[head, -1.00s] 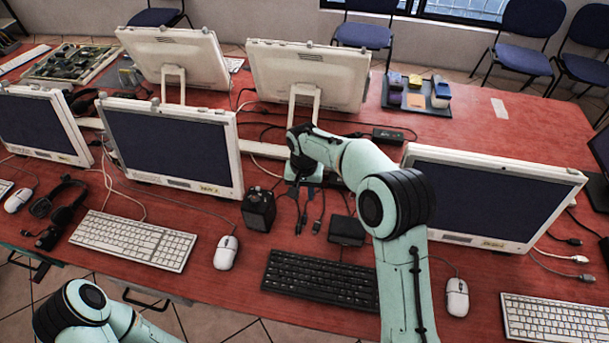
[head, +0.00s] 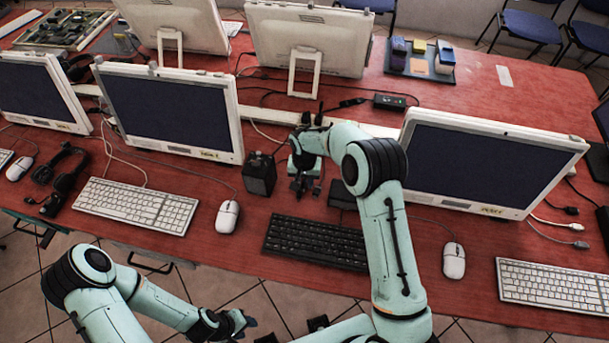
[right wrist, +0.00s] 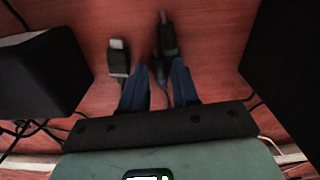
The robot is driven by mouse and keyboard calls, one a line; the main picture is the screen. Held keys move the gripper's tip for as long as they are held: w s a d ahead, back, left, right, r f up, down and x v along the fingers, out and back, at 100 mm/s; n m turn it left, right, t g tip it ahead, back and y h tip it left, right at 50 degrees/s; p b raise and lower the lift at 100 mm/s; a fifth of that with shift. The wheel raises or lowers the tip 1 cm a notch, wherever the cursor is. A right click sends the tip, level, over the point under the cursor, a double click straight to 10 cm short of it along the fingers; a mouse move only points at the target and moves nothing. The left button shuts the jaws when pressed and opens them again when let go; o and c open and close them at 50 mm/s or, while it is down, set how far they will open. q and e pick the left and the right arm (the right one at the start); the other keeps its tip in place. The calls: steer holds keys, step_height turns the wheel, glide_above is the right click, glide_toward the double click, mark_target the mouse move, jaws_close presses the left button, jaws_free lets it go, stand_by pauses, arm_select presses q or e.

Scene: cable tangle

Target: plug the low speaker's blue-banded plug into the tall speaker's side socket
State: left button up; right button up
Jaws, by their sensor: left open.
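The tall speaker (head: 259,173) is a black box on the red table. The low speaker (head: 342,193) is a flatter black box to its right, partly behind my right arm. My right gripper (head: 299,186) points down between them. In the right wrist view its fingers (right wrist: 159,72) are apart, with a dark cable end (right wrist: 158,68) between or just beyond them; I cannot tell if they touch it. A grey-tipped plug (right wrist: 118,56) and a green-banded plug (right wrist: 167,38) lie beside it. No blue band or side socket is discernible. My left gripper (head: 243,321) is open, low and away from the speakers.
A black keyboard (head: 316,241) lies in front of the speakers, with a white mouse (head: 227,216) to its left. Monitors stand on both sides (head: 170,113) (head: 490,170). A black power brick (head: 390,101) and loose cables lie behind.

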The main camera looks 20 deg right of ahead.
jaws_close()
arm_select(q)
steer(key=shift+w+r+p, duration=0.35)
steer(key=shift+w+r, duration=0.05)
steer(key=shift+r, duration=0.1)
arm_select(e)
steer(key=shift+w+a, duration=0.6)
steer(key=shift+a, duration=0.25)
stand_by(0.5)
steer(key=shift+o, duration=1.4)
jaws_free()
